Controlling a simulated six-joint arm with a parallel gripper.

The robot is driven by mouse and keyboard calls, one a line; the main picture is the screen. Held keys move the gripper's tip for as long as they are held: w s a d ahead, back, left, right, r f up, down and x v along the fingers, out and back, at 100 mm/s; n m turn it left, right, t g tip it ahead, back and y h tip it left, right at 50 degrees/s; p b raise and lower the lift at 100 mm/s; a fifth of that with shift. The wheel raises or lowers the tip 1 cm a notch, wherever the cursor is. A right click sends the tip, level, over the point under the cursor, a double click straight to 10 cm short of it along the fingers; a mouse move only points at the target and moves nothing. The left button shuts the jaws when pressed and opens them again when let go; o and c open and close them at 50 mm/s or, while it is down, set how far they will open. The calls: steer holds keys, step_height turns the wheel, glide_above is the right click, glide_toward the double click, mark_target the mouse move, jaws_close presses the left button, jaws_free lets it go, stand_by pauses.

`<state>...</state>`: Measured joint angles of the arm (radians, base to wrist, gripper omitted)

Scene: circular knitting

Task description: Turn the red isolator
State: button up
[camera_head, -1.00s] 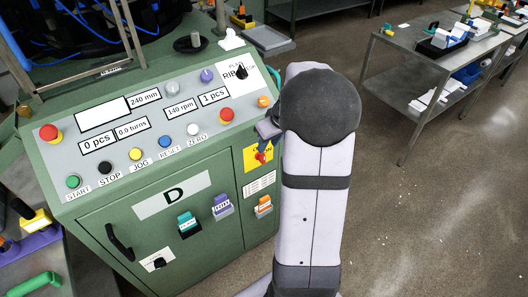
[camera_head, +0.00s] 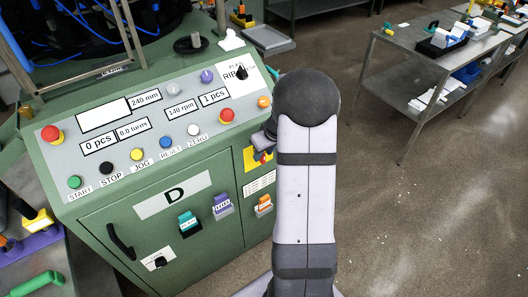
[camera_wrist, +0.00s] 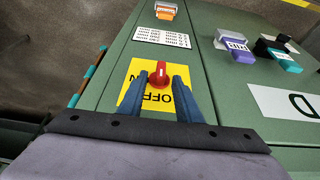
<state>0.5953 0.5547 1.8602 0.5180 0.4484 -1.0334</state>
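The red isolator (camera_wrist: 159,73) is a small red rotary knob on a yellow plate (camera_wrist: 137,72) with the word OFF. It stands on the green machine's narrow side panel. My gripper (camera_wrist: 160,78) is in front of it, its two blue fingers spread, one on each side of the knob in the wrist view. I cannot tell whether the fingertips reach or touch the knob. In the head view my gripper and wrist cover most of the isolator; part of the yellow plate (camera_head: 249,162) shows.
A white label (camera_wrist: 161,38) and an orange tag (camera_wrist: 166,11) lie beyond the yellow plate. Purple (camera_wrist: 239,48) and teal (camera_wrist: 287,60) tagged holders stand on the front door. The sloped panel (camera_head: 150,118) carries buttons. The floor to the right is clear up to a metal table (camera_head: 400,75).

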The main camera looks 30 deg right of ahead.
jaws_close()
steer(key=shift+s, duration=0.15)
